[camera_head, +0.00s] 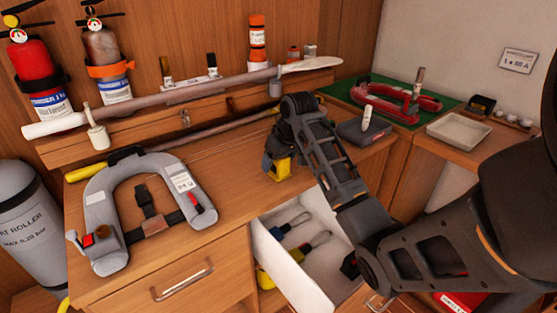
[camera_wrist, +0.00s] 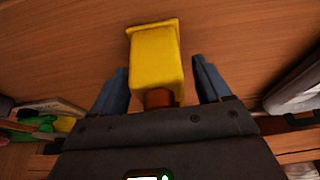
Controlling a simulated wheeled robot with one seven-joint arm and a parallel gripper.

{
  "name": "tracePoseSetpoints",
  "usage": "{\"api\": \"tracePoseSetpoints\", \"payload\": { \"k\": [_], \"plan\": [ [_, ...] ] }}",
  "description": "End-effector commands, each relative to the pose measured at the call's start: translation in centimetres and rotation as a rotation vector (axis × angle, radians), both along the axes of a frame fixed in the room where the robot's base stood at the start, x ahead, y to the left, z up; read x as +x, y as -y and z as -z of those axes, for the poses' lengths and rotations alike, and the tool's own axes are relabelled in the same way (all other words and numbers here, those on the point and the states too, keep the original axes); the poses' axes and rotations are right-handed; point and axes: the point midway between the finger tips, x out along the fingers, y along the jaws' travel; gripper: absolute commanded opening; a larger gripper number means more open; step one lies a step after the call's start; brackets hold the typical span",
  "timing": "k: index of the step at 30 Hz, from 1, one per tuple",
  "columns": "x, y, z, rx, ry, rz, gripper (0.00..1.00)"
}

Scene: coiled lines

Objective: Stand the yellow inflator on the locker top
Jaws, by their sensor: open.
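The yellow inflator (camera_head: 283,171) is on the wooden locker top (camera_head: 235,180), near its front edge above the drawer, partly hidden by my gripper (camera_head: 277,153). In the wrist view the inflator (camera_wrist: 157,58) shows as a yellow block with a flared end against the wood and a brown part at the near end. My open gripper (camera_wrist: 160,85) has one finger on each side of it, with a visible gap at each side. The head view suggests it is upright, but I cannot tell its exact tilt.
A grey horseshoe-shaped vest (camera_head: 105,205) lies on the left of the top. An open drawer (camera_head: 300,250) with several tools is below my arm. A long pale pole (camera_head: 150,105) lies along the back shelf. A grey box (camera_head: 360,133) stands to the right.

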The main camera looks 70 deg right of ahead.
Motion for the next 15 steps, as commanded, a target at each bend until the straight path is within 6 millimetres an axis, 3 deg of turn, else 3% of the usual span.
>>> {"api": "tracePoseSetpoints", "payload": {
  "k": [8, 15],
  "plan": [
    [0.0, 0.0, -0.4, -0.002, 0.001, -0.001, 0.77],
    [-1.1, -0.7, -3.9, -0.005, 0.004, -0.001, 0.77]
  ]
}}
